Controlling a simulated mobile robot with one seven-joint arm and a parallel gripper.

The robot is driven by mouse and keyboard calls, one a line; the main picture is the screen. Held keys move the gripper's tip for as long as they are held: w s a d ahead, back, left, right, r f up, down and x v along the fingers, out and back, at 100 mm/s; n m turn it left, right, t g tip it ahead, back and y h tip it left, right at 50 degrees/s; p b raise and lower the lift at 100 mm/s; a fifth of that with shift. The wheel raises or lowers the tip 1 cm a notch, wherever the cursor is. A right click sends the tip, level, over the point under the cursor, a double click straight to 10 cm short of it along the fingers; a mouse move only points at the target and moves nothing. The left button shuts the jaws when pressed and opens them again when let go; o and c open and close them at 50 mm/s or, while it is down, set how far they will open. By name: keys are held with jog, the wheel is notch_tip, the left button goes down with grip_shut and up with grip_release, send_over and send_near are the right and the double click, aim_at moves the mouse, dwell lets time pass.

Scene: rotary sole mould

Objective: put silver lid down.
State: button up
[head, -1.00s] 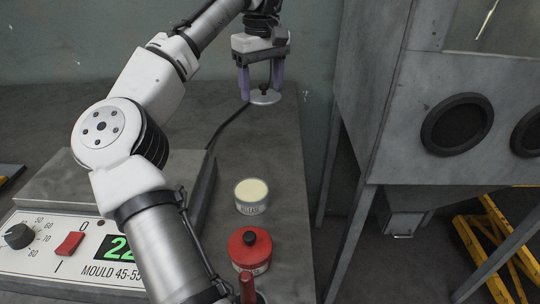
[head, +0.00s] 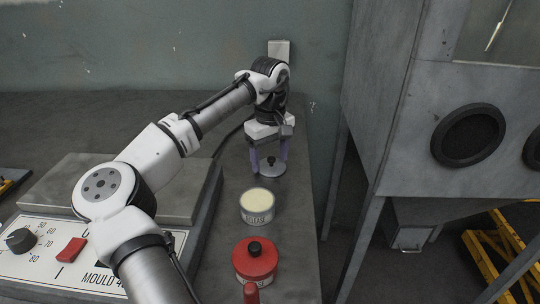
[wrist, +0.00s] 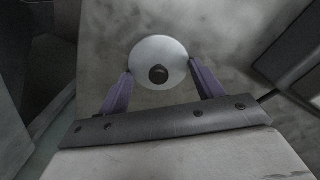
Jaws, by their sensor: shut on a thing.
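The silver lid (head: 272,171) is a round disc with a dark knob, just behind the open tin (head: 257,208) in the head view. My gripper (head: 269,165) points down and is shut on the lid, with a purple finger on either side of it. In the wrist view the lid (wrist: 160,50) sits level between the fingertips (wrist: 161,70). I cannot tell whether its underside touches the bench. The open tin shows a pale cream top.
A red tin with a black knob (head: 255,262) stands in front of the open tin. The mould machine's control panel (head: 50,250) is at left. The grey bench (head: 300,215) ends at right, beside a grey cabinet (head: 400,120).

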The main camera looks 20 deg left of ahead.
aim_at(270, 157)
jog(key=shift+f, duration=0.15)
jog(key=o, duration=0.9)
jog(key=shift+o, duration=0.2)
notch_tip(270, 157, up, 12)
jog(key=shift+r, duration=0.2)
